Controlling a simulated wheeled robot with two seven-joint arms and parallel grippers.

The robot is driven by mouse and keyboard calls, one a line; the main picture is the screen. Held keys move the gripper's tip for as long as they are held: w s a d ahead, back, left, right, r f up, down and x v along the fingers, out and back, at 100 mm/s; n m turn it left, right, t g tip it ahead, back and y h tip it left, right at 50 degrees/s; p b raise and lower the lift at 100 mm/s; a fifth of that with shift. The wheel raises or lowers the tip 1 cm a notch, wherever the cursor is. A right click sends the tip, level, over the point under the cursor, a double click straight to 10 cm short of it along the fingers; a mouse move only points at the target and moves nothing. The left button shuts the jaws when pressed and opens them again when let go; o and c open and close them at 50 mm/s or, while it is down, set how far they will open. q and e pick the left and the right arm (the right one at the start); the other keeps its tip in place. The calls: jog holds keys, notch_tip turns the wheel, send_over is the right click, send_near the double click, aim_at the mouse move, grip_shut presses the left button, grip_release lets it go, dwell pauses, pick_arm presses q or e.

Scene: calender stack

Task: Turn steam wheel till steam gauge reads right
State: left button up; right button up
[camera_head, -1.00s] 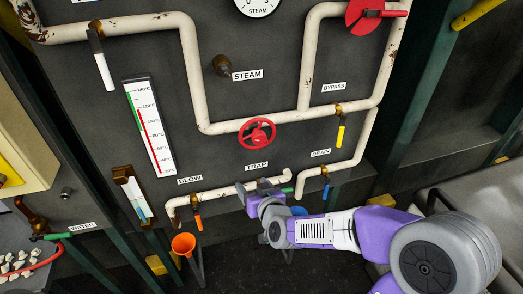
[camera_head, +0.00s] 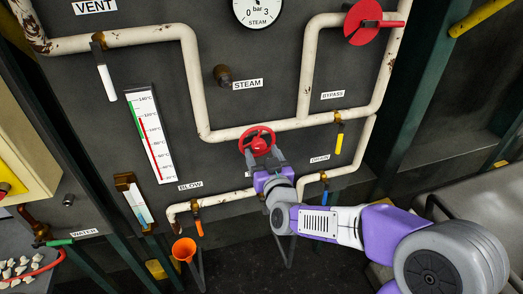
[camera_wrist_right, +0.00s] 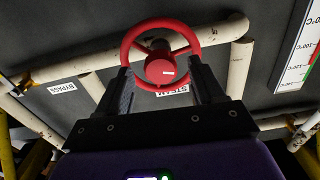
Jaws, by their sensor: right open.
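The red steam wheel (camera_head: 257,141) sits on the pale pipe at the middle of the dark panel. The steam gauge (camera_head: 258,10) is at the top edge of the head view, partly cut off; its dial shows 0, 3 and "bar", and I cannot make out the needle. My right gripper (camera_head: 264,160) is open just below the wheel, its fingers pointing up at it. In the right wrist view the wheel (camera_wrist_right: 161,55) shows ahead, with the open fingers (camera_wrist_right: 162,84) at either side of its lower rim; I cannot tell whether they touch. My left gripper is out of view.
A red disc with a handle (camera_head: 363,22) is at the upper right. The thermometer strip (camera_head: 155,132) is left of the wheel. An orange funnel (camera_head: 184,250) and small coloured valve levers are low on the panel. A grey surface (camera_head: 470,190) lies at right.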

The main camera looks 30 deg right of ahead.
jog(key=shift+w+d, duration=0.15)
jog(key=shift+w, duration=0.5)
jog(key=c, duration=1.1)
jog(key=shift+o, duration=0.2)
jog(key=m+b, duration=0.2)
jog(key=b, duration=0.1)
jog(key=shift+f, duration=0.15)
jog(key=shift+m+b, duration=0.6)
jog(key=shift+m, duration=0.1)
jog(key=shift+r, duration=0.2)
jog(key=o, duration=1.1)
jog(key=shift+c, duration=0.2)
